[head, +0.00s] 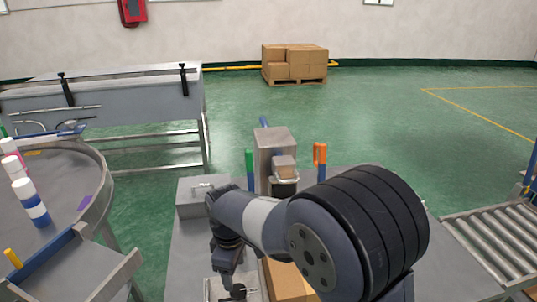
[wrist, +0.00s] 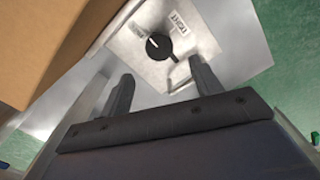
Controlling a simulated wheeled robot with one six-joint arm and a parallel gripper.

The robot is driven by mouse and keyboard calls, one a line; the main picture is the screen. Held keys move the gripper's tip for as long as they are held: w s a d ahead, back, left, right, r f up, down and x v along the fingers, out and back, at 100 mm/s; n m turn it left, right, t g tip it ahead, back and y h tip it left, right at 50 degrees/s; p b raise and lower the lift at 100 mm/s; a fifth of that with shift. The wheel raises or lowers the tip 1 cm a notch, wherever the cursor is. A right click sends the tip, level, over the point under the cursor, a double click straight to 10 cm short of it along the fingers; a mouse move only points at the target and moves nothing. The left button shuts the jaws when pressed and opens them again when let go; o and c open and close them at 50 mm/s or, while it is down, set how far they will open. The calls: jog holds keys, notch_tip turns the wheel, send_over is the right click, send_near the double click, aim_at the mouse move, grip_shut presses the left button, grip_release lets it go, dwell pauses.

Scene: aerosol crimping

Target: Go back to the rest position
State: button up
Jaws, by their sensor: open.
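My gripper (wrist: 160,90) shows in the wrist view with its two dark fingers apart and nothing between them. Past the fingertips is a pale metal control box with a black rotary knob (wrist: 159,46) and a small label. In the head view my arm reaches forward and down over the grey worktable (head: 195,255). The gripper end is low there, partly hidden by my arm, close to a small metal box with a knob (head: 238,290). I cannot tell whether the fingers touch the box.
A cardboard box (head: 287,282) stands right beside the control box, partly behind my arm. A crimping machine (head: 272,150) with green and orange posts stands at the table's back. A round table (head: 70,215) with white-capped cans is at left, a roller conveyor (head: 495,245) at right.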

aim_at(236, 290)
notch_tip(236, 290, down, 7)
jog(key=shift+f, duration=0.2)
dwell(0.4)
